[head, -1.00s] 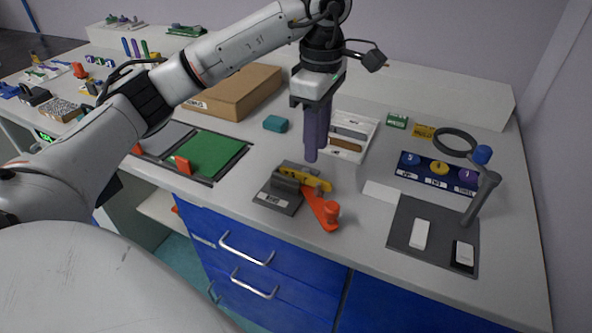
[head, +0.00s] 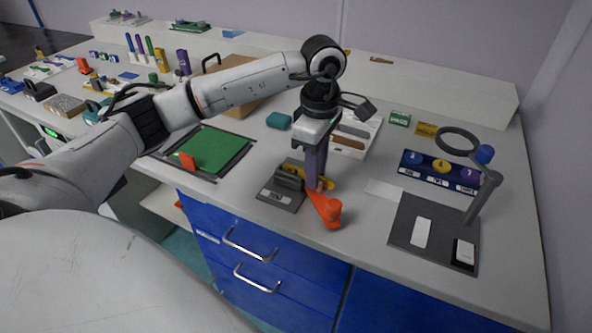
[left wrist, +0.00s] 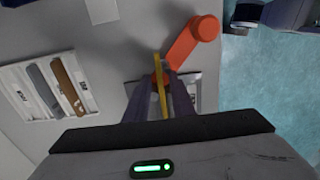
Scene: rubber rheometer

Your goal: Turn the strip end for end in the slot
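The yellow strip (head: 293,168) sits in the slot of a small grey block fixture (head: 279,197) with an orange lever (head: 324,205) at its right. My left gripper (head: 318,182) points down at the strip's right end, beside the lever. In the left wrist view the strip (left wrist: 160,88) lies edge-on between the two purple fingers of my left gripper (left wrist: 161,84). Whether the fingers press on it cannot be made out. The fingers hide part of the strip and slot. The orange lever also shows in the left wrist view (left wrist: 188,45). My right gripper is not in view.
A white tray (head: 372,130) with grey and brown strips stands behind the gripper. A dark mat (head: 402,240) with white pieces and a magnifier stand (head: 481,200) are at right. A green panel (head: 222,150) lies at left. The bench front edge is close to the lever.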

